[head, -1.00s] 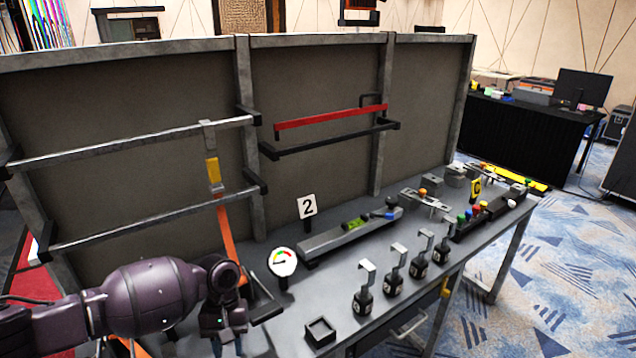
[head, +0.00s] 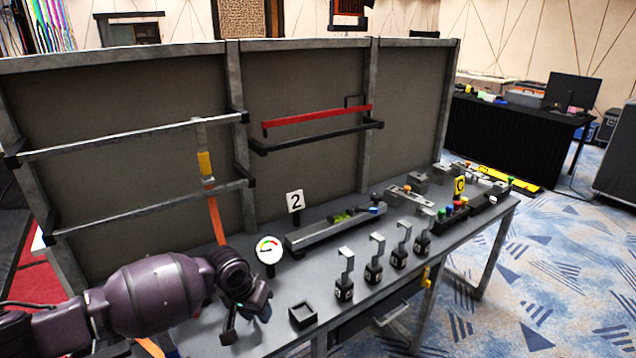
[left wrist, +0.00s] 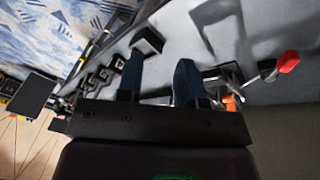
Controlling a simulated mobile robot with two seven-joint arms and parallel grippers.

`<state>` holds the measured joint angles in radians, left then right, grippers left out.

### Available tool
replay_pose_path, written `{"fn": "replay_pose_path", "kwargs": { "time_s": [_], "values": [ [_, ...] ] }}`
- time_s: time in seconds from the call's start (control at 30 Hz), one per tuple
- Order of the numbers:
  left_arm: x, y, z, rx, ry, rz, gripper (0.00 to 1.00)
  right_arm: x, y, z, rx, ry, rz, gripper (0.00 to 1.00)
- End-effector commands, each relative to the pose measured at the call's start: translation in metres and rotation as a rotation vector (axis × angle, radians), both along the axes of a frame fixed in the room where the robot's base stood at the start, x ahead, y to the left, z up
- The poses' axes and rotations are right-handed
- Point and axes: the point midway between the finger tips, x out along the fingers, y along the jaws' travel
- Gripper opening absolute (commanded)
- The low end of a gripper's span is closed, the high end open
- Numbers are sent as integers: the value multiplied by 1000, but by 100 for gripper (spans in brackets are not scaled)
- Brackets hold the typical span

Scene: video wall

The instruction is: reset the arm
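My left arm reaches in from the left in the head view, over the near left part of the grey workbench (head: 330,268). My left gripper (head: 258,306) hangs over the bench, to the left of a small black square tray (head: 303,314). In the left wrist view the two dark blue fingers of the gripper (left wrist: 158,72) stand apart with nothing between them. My right arm and gripper are not in view.
A panel (head: 310,175) with rails rises behind. Blue patterned carpet (head: 550,270) is clear at right.

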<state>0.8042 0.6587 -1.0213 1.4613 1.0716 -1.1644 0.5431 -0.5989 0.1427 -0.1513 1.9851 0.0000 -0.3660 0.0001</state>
Motion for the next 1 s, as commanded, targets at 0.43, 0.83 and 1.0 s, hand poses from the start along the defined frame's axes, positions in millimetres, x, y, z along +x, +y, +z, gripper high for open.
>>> {"fn": "replay_pose_path", "kwargs": {
  "time_s": [0.43, 0.83, 1.0],
  "values": [
    [2, -73, 54, -246, -777, -278, 34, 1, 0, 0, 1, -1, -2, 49],
    [-49, -11, 54, -175, -1138, -130, 34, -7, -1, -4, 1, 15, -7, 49],
    [-83, 33, 34, -95, -1171, -23, 34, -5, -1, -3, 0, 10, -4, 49]
  ]
}}
